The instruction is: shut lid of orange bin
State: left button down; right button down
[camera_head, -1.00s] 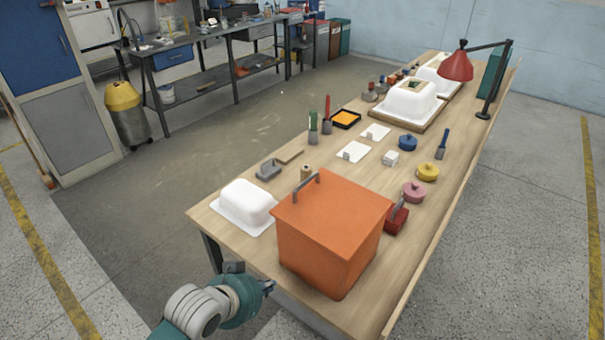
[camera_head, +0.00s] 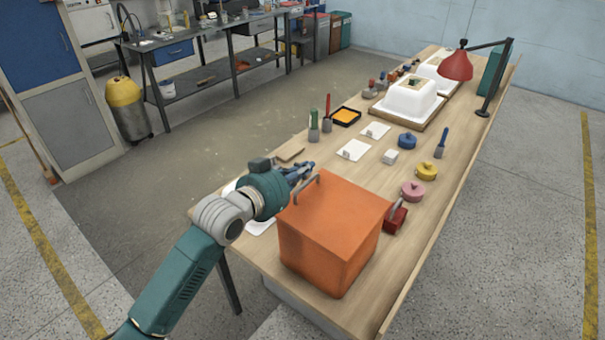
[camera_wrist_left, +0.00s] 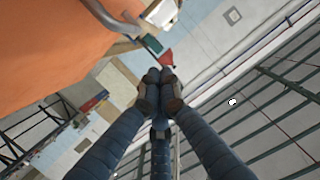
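The orange bin (camera_head: 325,255) stands at the near end of the wooden table. Its lid (camera_head: 345,205) lies over the top with no visible gap, and a grey handle (camera_head: 305,187) stands at the lid's left side. My left gripper (camera_head: 309,167) is just beyond and above the handle, apart from the lid as far as I can tell. In the left wrist view its fingertips (camera_wrist_left: 160,78) meet with nothing between them. The orange surface (camera_wrist_left: 50,45) and a grey handle bar (camera_wrist_left: 105,20) show at upper left there. My right gripper is not in view.
A white shell (camera_head: 262,226) is mostly hidden behind my left wrist. A dark red block (camera_head: 395,218) stands right beside the bin. Pink (camera_head: 413,191) and yellow (camera_head: 427,171) round pieces lie farther back. A red lamp (camera_head: 456,66) stands at the far end.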

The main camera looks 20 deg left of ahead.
aim_at(302, 188)
pick_arm(q)
jog(key=f, duration=0.4)
jog(key=shift+w+a+p, duration=0.3)
jog(key=shift+a+p, duration=0.1)
jog(key=shift+d, duration=0.1)
